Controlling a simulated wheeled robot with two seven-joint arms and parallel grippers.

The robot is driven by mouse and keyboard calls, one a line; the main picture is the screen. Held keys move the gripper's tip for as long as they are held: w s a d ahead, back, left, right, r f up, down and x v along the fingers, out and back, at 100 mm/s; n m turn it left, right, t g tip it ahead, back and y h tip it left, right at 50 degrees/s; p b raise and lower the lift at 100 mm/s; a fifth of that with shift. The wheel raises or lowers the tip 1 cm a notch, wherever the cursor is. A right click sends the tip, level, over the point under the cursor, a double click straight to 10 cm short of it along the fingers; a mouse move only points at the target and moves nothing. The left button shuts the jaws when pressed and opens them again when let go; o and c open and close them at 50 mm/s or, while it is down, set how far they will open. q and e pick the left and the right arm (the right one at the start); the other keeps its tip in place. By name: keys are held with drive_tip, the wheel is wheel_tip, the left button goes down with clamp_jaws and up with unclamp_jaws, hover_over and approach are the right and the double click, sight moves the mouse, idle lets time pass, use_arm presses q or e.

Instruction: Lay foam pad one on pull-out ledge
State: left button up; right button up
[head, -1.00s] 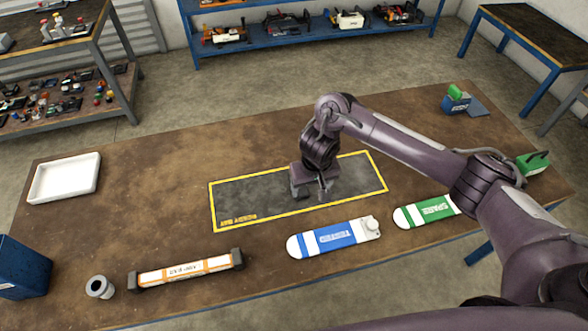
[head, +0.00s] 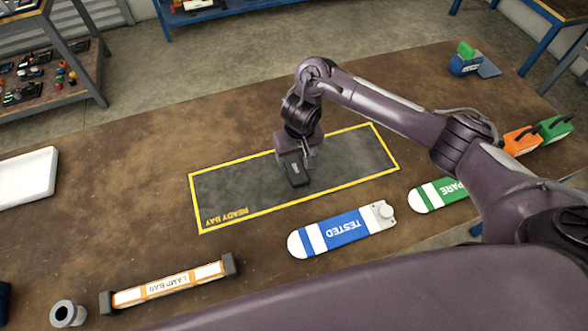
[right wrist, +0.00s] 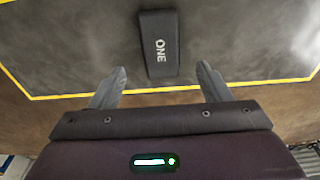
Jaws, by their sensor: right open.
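Foam pad one is a small dark block (right wrist: 159,45) with the white word ONE, lying on the grey surface inside the yellow outline in the right wrist view. In the head view it shows as a dark block (head: 297,173) in the READY BAY, just below my right gripper (head: 308,156). In the right wrist view my right gripper (right wrist: 161,72) is open, its fingers apart with the pad between and slightly beyond their tips. I see no grip on the pad. My left gripper is out of view. I cannot make out a pull-out ledge.
The yellow-edged READY BAY (head: 235,200) is otherwise clear. In front lie a blue TESTED paddle (head: 343,231), a green SPARE paddle (head: 430,196) and a LAMP BAR (head: 168,284). A grey ring-topped cylinder (head: 67,313) and white tray (head: 25,178) stand left.

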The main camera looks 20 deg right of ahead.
sight(296, 168)
wheel_tip(296, 168, down, 2)
drive_tip(key=shift+s+f+b, duration=0.1)
drive_tip(key=shift+b, duration=0.5)
drive_tip(key=f, duration=0.1)
drive_tip(key=f+b, duration=0.1)
drive_tip(key=f, duration=0.1)
drive_tip(key=shift+w+a+f, duration=0.1)
drive_tip(key=shift+w, duration=0.1)
drive_tip(key=shift+w+f, duration=0.1)
drive_tip(key=shift+f, duration=0.25)
drive_tip(key=c, duration=1.1)
